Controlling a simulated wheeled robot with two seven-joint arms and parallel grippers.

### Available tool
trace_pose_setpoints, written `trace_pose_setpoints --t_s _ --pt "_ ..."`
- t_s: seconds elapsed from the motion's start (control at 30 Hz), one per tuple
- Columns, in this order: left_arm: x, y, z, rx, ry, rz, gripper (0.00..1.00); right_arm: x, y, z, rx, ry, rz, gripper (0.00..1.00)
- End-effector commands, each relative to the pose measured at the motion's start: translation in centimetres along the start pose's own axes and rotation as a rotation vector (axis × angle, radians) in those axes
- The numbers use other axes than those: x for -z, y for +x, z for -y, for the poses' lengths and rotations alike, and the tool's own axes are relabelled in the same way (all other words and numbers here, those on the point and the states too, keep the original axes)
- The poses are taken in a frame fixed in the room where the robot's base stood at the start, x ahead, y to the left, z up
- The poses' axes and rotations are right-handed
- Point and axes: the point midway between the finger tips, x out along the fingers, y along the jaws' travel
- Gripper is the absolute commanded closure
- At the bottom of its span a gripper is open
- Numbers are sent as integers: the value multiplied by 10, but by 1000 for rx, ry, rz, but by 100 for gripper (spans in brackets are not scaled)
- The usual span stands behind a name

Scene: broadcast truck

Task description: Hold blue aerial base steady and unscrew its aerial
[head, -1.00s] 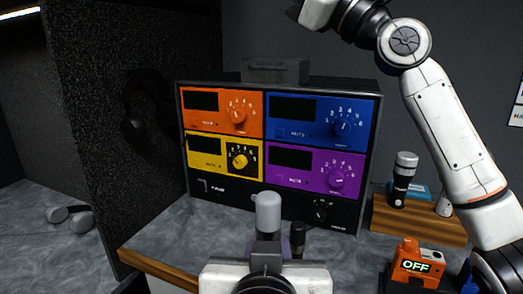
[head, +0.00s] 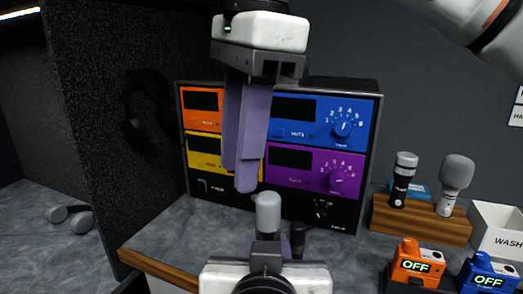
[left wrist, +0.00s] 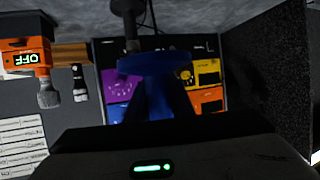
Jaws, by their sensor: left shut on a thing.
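My left gripper (head: 265,278) is low in the middle of the head view, its fingers mostly hidden by its own body. In the left wrist view it is shut on the blue aerial base (left wrist: 150,66), whose blue disc shows beyond the dark fingers, with a dark stem (left wrist: 128,20) meeting it. A grey-capped upright piece (head: 268,212), apparently the aerial, stands above the left gripper in the head view.
A rack with orange, yellow, blue (head: 342,112) and purple (head: 315,172) panels stands behind. At right are a wooden block (head: 420,222) with microphones, a white bin (head: 497,232), and orange (head: 416,258) and blue (head: 488,270) packs reading OFF. A dark foam partition (head: 110,190) stands left.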

Motion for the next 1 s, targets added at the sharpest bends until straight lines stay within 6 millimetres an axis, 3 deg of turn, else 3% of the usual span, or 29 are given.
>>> trace_pose_setpoints --t_s 0.23,0.7,1.0 --pt "1 0 0 -1 -1 -3 100 19 -2 -20 -75 18 -106 69" --pt "1 0 0 -1 -1 -4 100 26 62 -24 -73 20 -104 69" --pt "2 -1 0 -2 -2 -4 100 26 72 -25 -72 20 -102 69"
